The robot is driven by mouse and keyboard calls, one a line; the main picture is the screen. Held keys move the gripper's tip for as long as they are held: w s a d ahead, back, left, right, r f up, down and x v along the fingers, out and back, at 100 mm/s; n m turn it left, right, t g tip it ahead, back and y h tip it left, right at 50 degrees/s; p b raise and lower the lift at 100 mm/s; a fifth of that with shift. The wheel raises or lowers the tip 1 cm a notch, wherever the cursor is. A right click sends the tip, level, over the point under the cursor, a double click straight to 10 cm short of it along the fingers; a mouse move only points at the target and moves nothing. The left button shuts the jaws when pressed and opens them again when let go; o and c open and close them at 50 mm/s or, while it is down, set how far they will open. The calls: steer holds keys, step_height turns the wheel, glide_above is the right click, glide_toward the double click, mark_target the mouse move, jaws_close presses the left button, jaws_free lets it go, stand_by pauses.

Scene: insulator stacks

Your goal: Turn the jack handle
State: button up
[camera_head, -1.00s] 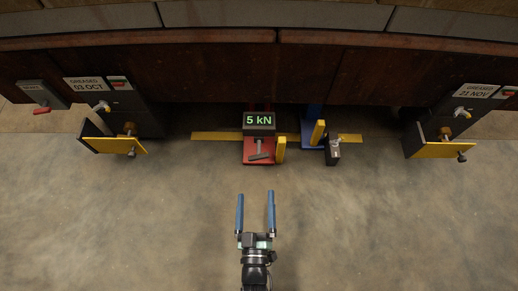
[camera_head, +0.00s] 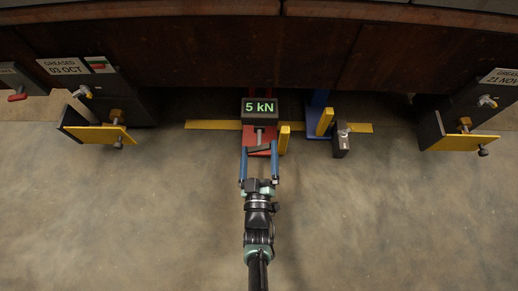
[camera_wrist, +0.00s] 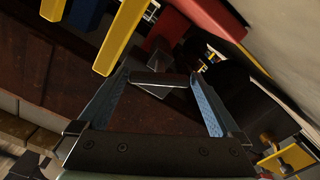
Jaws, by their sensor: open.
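The red jack (camera_head: 264,141) stands under the dark wooden wall with a "5 kN" display (camera_head: 259,107) on top. Its grey T-shaped handle (camera_head: 259,148) faces me; the handle bar shows in the wrist view (camera_wrist: 160,79) between the fingertips. My gripper (camera_head: 259,158) is open, with one blue finger on each side of the handle. The bar lies crosswise between the fingers, and I cannot tell whether either finger touches it.
A yellow post (camera_head: 284,139) stands close to the right of the red jack. Further right is a blue jack (camera_head: 318,130) with a dark block (camera_head: 341,141). Yellow-faced brackets stand at left (camera_head: 97,134) and right (camera_head: 462,143). The floor in front is clear.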

steer(key=shift+w, duration=0.7)
steer(key=c, duration=1.1)
steer(key=shift+o, duration=0.2)
steer(key=m, duration=0.4)
steer(key=shift+m, duration=0.4)
steer(key=o, duration=1.1)
steer(key=shift+c, duration=0.2)
steer(key=shift+s, duration=0.15)
